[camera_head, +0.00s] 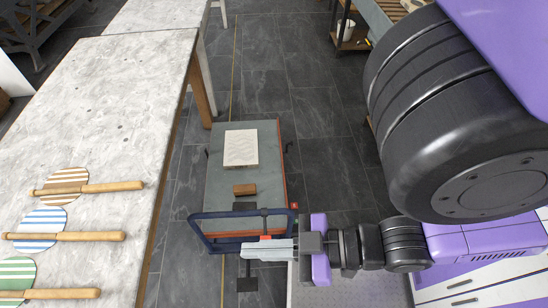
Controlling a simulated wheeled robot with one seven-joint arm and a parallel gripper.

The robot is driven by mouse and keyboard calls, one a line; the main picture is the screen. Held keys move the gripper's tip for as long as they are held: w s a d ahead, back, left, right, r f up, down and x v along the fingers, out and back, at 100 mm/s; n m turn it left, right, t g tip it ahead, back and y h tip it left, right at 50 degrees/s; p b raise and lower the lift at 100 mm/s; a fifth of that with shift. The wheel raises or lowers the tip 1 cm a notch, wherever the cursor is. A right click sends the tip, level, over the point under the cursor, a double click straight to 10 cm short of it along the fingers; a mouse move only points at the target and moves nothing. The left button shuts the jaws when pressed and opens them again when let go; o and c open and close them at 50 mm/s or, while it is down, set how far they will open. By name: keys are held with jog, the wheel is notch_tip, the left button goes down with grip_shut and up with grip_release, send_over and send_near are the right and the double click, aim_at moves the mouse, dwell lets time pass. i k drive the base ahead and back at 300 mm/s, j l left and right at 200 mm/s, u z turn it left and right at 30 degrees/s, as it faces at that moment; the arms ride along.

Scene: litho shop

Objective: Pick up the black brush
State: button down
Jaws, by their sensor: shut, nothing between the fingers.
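I cannot make out a black brush for certain in this view. My gripper (246,250) reaches in from the right at the lower middle, over the near end of a cart, and its fingers are shut and empty. Dark parts show above and below its grey body, and I cannot tell whether all of them belong to the gripper. What lies directly beneath the gripper and wrist is hidden.
The cart (223,193) has a blue push handle (197,229) and carries a pale slab (241,148) and a small brown block (245,189). A stone-topped table (105,110) at left holds several striped round paddles with wooden handles. Dark tiled floor (320,110) is open beyond the cart.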

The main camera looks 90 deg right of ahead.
aim_at(236, 207)
jog(key=l+z, duration=0.15)
jog(key=z, duration=0.9)
jog(key=k+j+z, duration=0.25)
jog(key=j, duration=0.3)
jog(key=k+j+z, duration=0.2)
jog(key=k+j, duration=0.15)
jog(key=j, duration=0.2)
jog(key=k+j+z, duration=0.25)
jog(key=k+j, duration=0.15)
